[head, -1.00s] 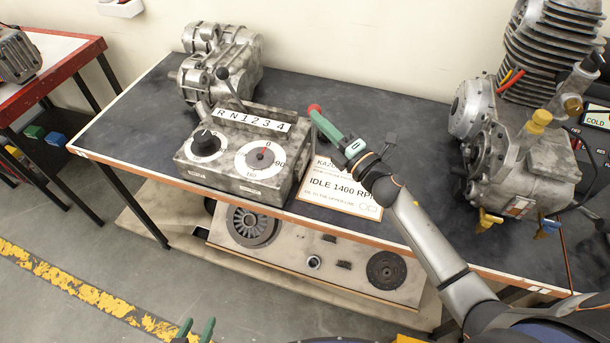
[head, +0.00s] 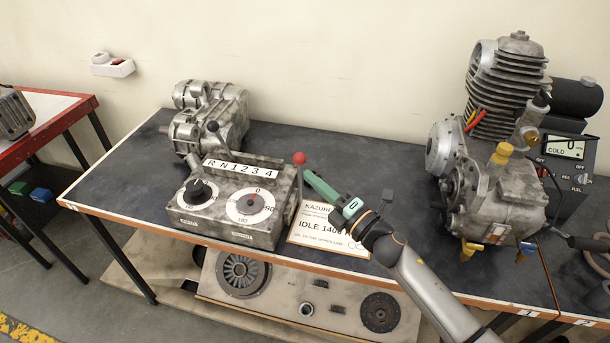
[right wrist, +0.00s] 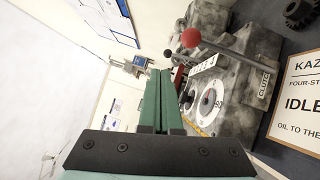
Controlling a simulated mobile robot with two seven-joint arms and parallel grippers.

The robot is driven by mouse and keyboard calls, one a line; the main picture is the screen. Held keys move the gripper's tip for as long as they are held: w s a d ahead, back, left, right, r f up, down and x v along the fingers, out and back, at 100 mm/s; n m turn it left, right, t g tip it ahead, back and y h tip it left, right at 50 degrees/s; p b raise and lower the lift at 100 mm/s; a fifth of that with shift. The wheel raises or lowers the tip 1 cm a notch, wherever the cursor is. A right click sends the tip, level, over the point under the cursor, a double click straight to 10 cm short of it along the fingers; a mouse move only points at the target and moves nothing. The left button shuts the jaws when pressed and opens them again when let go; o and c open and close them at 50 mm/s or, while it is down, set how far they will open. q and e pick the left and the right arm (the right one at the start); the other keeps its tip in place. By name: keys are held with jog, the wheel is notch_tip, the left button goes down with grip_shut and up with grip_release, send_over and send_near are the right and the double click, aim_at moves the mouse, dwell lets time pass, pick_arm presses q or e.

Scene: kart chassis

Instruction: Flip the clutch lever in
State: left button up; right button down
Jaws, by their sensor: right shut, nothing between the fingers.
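The clutch lever is a thin metal rod with a red ball knob (head: 299,158) at the right side of the grey gear-selector box (head: 228,235). It looks roughly upright in the head view. In the right wrist view its red knob (right wrist: 191,38) and rod stand out clearly, with a CLUTCH label (right wrist: 264,86) close to the rod's base. My right gripper (head: 309,175) has its green fingers shut and empty, just right of the lever and below the knob. Its fingers (right wrist: 160,73) show left of the knob in the right wrist view. Contact with the rod cannot be told. My left gripper is out of view.
The box carries a second, dark-knobbed lever (head: 212,127), a black dial (head: 198,191) and a white gauge (head: 250,206). A placard (head: 322,237) lies under my right arm. A gearbox (head: 220,105) stands behind; an engine (head: 490,190) stands right.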

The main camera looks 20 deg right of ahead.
jog(key=r+v, duration=0.1)
jog(key=v, duration=0.5)
jog(key=shift+s+d+r, duration=0.25)
jog(key=shift+d, duration=0.05)
jog(key=shift+f, duration=0.1)
jog(key=s+a+f+m+g+h, duration=0.2)
jog(key=s+a+f+m+g, duration=0.1)
jog(key=s+f+m, duration=0.7)
jog(key=s+a+f+m+g+h, duration=0.3)
jog(key=s+f+m+g, duration=0.2)
jog(key=s+f+m, duration=0.5)
notch_tip(320, 180, down, 5)
jog(key=m, duration=0.3)
jog(key=shift+g, duration=0.3)
jog(key=shift+f, duration=0.15)
